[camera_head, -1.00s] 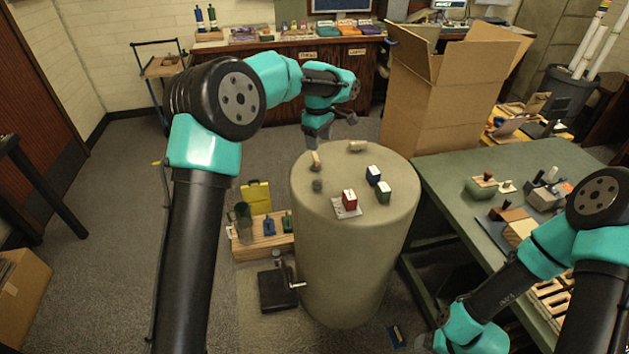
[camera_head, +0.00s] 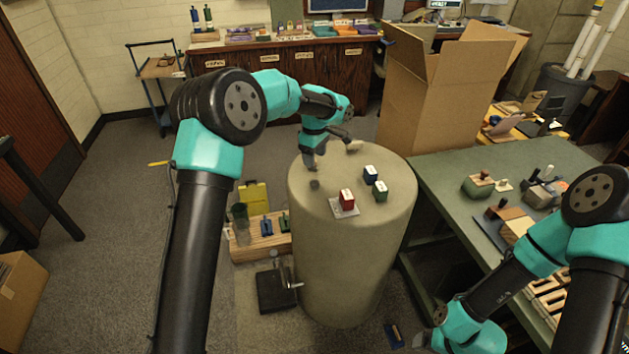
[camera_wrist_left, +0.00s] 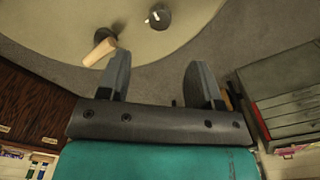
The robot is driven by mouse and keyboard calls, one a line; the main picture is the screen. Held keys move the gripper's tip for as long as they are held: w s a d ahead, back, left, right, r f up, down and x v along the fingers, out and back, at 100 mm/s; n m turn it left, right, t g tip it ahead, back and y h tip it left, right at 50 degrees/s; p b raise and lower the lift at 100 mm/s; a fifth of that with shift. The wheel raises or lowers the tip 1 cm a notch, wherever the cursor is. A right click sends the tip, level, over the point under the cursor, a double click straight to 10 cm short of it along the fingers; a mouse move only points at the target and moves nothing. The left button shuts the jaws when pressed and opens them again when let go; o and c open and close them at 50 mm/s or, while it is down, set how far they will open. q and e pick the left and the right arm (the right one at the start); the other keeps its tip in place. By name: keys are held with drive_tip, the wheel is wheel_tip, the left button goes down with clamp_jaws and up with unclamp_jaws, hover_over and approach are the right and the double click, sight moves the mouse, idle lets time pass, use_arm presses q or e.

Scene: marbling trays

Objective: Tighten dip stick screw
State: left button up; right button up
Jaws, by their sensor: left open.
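My left gripper (camera_head: 311,166) hangs at the far left part of the round pedestal's top. In the left wrist view its two fingers are spread, with nothing between the tips (camera_wrist_left: 158,68). A dark round knob (camera_head: 314,184) sits on the top in front of the gripper. It shows in the wrist view (camera_wrist_left: 158,17) with a pale mark on it. My right gripper is out of view.
A green bench (camera_head: 450,180) and a tall open carton (camera_head: 430,110) stand right.

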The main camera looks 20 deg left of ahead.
sight(314, 181)
use_arm(q)
wheel_tip(314, 181, down, 10)
drive_tip(key=shift+f, duration=0.25)
idle(0.3)
drive_tip(key=c, duration=0.9)
drive_tip(key=shift+m, duration=0.3)
